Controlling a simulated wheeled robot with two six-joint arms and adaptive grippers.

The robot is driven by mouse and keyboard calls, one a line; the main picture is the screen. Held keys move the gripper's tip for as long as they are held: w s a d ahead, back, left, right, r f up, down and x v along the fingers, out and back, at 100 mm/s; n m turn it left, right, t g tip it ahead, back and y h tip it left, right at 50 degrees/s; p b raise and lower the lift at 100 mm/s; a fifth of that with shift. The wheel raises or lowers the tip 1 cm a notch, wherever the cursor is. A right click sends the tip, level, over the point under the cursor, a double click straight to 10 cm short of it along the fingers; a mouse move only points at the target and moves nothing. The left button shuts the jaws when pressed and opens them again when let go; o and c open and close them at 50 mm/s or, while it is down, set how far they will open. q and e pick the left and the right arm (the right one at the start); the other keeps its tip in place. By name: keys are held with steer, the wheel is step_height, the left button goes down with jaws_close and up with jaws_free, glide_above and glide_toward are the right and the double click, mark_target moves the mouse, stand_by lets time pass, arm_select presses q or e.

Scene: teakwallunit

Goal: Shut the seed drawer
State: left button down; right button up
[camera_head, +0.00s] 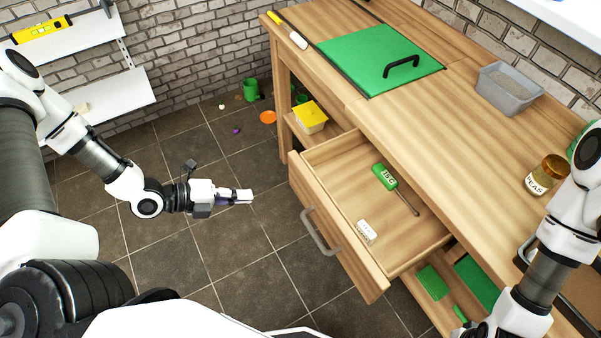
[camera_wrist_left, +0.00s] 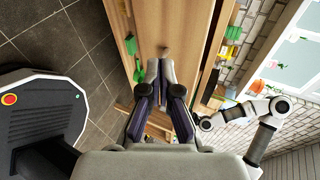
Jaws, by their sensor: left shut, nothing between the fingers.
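The seed drawer (camera_head: 338,196) stands pulled out from the wooden bench in the head view, with a grey bar handle (camera_head: 319,232) on its front. Inside it lie a green-handled tool (camera_head: 385,177) with a thin metal shaft and a small white packet (camera_head: 366,231). My left gripper (camera_head: 248,196) is shut and empty, to the left of the drawer front and apart from it. In the left wrist view its closed fingers (camera_wrist_left: 164,62) point toward the wooden bench. My right arm shows at the right edge of the head view; its gripper cannot be made out.
The bench top (camera_head: 435,120) carries a green panel (camera_head: 380,55) with a black handle, a grey tray (camera_head: 508,89) and a labelled jar (camera_head: 546,174). Open shelves below hold green items (camera_head: 432,283). The tiled floor (camera_head: 245,250) left of the drawer is mostly clear.

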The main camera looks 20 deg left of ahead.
arm_select(q)
steer(key=w+a+n+t+b, duration=0.1)
steer(key=a+n+t, duration=0.1)
steer(key=a, duration=0.2)
steer(key=y+b, duration=0.1)
steer(key=b, duration=0.5)
glide_toward(289, 169)
step_height(289, 169, down, 2)
steer(key=shift+t, duration=0.5)
steer(key=w+d, duration=0.4)
steer(key=shift+w+d+f, duration=0.15)
steer(key=shift+d, duration=0.05)
arm_select(e)
step_height(289, 169, down, 8)
steer(key=shift+d+f, duration=0.2)
steer(key=shift+d, duration=0.05)
arm_select(q)
steer(key=shift+w, duration=0.15)
